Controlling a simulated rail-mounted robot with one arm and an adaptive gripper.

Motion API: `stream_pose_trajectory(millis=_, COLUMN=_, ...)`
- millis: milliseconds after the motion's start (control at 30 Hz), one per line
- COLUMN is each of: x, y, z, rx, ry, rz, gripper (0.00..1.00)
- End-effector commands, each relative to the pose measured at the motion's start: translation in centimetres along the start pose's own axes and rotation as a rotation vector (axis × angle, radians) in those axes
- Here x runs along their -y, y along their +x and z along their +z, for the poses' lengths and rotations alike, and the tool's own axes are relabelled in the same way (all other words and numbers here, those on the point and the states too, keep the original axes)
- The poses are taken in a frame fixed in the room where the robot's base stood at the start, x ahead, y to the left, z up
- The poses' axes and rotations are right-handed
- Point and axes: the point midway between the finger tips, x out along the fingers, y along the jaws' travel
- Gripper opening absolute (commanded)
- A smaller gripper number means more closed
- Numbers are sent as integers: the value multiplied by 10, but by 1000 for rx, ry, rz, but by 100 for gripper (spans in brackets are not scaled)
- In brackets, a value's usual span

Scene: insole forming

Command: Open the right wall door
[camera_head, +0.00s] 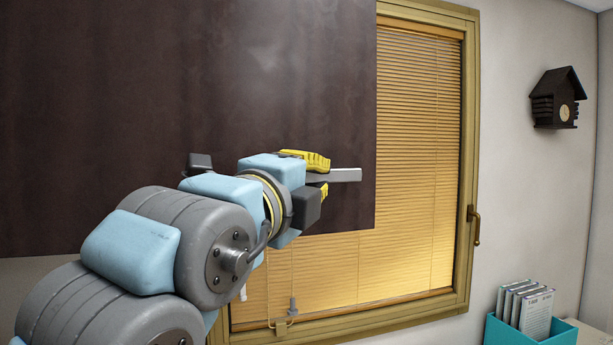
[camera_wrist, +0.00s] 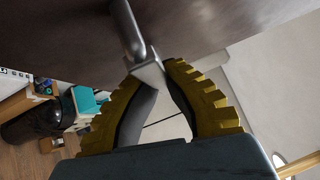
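A large dark brown door panel (camera_head: 200,80) fills the upper left of the head view and hides part of the window behind it. Its hinge side and the cabinet are out of view. Its underside or face also spans the top of the wrist view (camera_wrist: 220,22). A grey metal bar handle (camera_head: 345,175) lies across the panel near its lower right corner. The handle also comes down between the fingertips in the wrist view (camera_wrist: 126,30). My gripper (camera_head: 318,175), with yellow ribbed fingers, is closed around the handle. Both fingertips (camera_wrist: 150,72) touch or nearly touch it.
A wood-framed window (camera_head: 467,150) with yellow blinds is behind the panel. A dark cuckoo clock (camera_head: 556,98) hangs on the right wall. A teal holder (camera_head: 500,330) with several booklets stands at lower right. The wrist view shows a dark round object (camera_wrist: 32,125) at left.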

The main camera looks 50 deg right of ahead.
Motion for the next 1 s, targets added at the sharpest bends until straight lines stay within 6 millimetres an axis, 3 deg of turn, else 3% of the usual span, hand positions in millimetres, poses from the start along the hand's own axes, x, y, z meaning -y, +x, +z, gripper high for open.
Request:
stream_pose_trajectory(millis=167, x=1, y=0, z=0, rx=2, ry=1, rz=-3, gripper=0)
stream_pose_trajectory(millis=200, x=1, y=0, z=1, rx=2, ry=1, rz=-3, gripper=18)
stream_pose_trajectory(millis=267, x=1, y=0, z=1, rx=2, ry=1, rz=-3, gripper=35)
stream_pose_trajectory(millis=300, x=1, y=0, z=1, rx=2, ry=1, rz=-2, gripper=39)
stream_pose_trajectory(millis=667, x=1, y=-4, z=2, rx=4, ry=0, rz=-2, gripper=39)
stream_pose_trajectory(millis=767, x=1, y=-14, z=2, rx=5, ry=0, rz=-4, gripper=39)
stream_pose_trajectory(millis=1000, x=0, y=-57, z=3, rx=8, ry=1, rz=-1, gripper=39)
